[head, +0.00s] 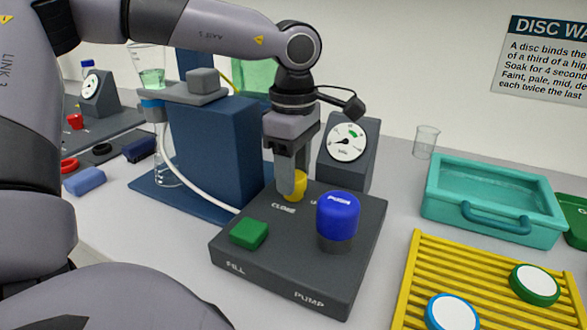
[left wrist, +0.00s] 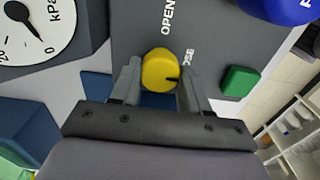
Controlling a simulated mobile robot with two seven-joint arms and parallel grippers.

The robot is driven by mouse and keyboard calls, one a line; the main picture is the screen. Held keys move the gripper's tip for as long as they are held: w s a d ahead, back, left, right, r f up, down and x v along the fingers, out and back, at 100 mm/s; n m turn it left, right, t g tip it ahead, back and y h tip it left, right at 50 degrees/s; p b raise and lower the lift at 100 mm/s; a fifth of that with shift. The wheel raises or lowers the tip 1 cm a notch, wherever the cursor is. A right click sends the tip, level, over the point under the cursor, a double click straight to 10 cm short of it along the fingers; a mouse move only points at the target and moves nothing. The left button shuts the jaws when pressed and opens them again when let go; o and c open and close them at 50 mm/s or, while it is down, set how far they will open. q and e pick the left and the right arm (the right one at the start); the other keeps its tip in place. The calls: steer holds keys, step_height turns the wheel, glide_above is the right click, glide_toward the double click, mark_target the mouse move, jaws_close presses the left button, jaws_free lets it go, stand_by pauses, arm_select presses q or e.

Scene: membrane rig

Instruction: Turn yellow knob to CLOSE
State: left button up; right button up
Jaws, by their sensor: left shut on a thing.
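The yellow knob (head: 299,184) sits on top of the dark grey control box (head: 290,262), near its back edge. My left gripper (head: 291,180) comes down on it from above and is shut on it, with a finger on either side. In the left wrist view the knob (left wrist: 160,69) shows between the two fingertips (left wrist: 158,80). Its dark pointer mark points to the right there, somewhat below the partly hidden CLOSE label (left wrist: 188,57). The OPEN label (left wrist: 168,16) is farther up. My right gripper is not in view.
On the same box are a blue PUMP knob (head: 338,220) and a green FILL button (head: 249,233). A pressure gauge (head: 347,142) stands behind. A teal tray (head: 490,181) and a yellow rack (head: 418,262) are to the right. A blue stand (head: 215,150) with tubing is to the left.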

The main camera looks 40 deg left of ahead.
arm_select(q)
steer(key=o, duration=1.1)
steer(key=shift+c, duration=0.2)
steer(key=shift+r, duration=0.1)
steer(key=shift+r+p, duration=0.3)
steer(key=shift+r, duration=3.2)
